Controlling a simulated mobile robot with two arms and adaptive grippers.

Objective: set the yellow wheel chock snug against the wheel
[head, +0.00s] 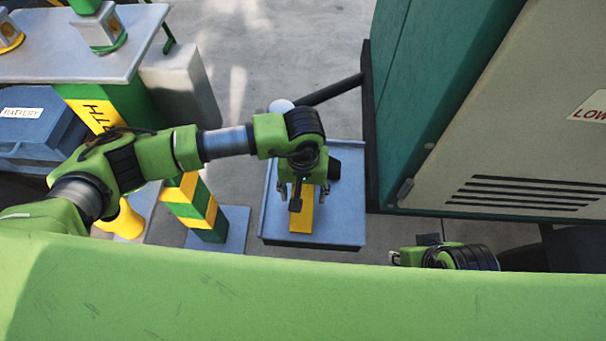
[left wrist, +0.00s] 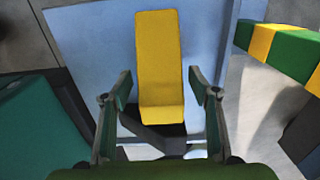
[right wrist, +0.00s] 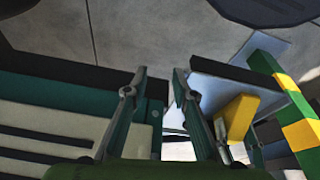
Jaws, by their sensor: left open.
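The yellow wheel chock (head: 303,216) lies on a blue-grey plate (head: 340,230) in the head view. My left gripper (head: 296,195) is over it, pointing down. In the left wrist view the left gripper (left wrist: 160,85) is open, with its fingers on either side of the chock (left wrist: 158,60); I cannot tell whether they touch it. My right gripper (head: 394,258) is low at the right. In the right wrist view its fingers (right wrist: 160,75) are apart with nothing held, and the chock (right wrist: 237,116) shows beyond them. No wheel shows clearly; dark rounded shapes (right wrist: 265,8) top that view.
A green and beige cabinet (head: 500,150) with vents stands right of the plate. A green-yellow striped post (head: 195,208) stands to the plate's left. A grey table (head: 80,50) and a blue battery box (head: 35,125) are at the left. Concrete floor (head: 270,50) is open behind.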

